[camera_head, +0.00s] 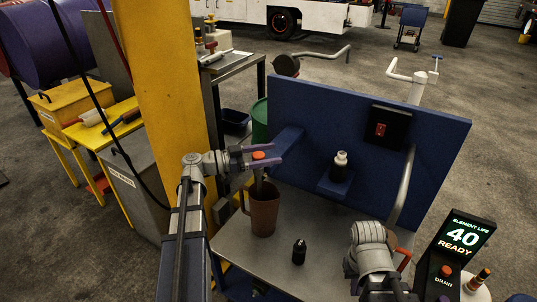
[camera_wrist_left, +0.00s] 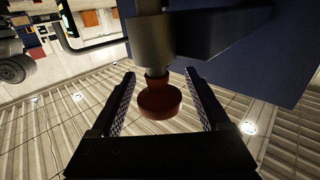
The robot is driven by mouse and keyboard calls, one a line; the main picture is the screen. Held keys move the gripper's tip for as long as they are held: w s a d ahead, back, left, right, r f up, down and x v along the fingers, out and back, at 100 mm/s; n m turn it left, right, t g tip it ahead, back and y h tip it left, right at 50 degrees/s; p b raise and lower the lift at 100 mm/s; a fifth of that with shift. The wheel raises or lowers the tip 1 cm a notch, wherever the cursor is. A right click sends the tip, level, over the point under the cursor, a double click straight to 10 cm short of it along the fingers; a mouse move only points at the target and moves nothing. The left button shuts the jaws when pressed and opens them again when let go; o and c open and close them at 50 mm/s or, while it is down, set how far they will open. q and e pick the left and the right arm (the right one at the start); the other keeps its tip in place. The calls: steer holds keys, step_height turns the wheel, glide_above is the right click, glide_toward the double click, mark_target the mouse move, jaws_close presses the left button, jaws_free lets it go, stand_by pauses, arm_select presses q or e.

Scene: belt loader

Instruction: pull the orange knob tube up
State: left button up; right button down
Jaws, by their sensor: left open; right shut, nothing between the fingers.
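The orange knob (camera_head: 259,155) sits near the end of a blue bracket (camera_head: 286,142) that sticks out from the blue panel. In the left wrist view the knob (camera_wrist_left: 160,101) looks dark red and joins a grey metal collar (camera_wrist_left: 152,42). My left gripper (camera_head: 276,154) is open, with one finger on each side of the knob. The left wrist view shows a gap between the knob and both fingers. A thin spout shows below the knob, over a brown pitcher (camera_head: 264,213). My right arm is at the lower right; its fingers do not show.
A yellow post (camera_head: 168,75) rises just left of my left gripper. A display (camera_head: 462,236) reads "40 READY" at right.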

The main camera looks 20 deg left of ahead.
arm_select(q)
jaws_close()
stand_by(0.6)
stand_by(0.8)
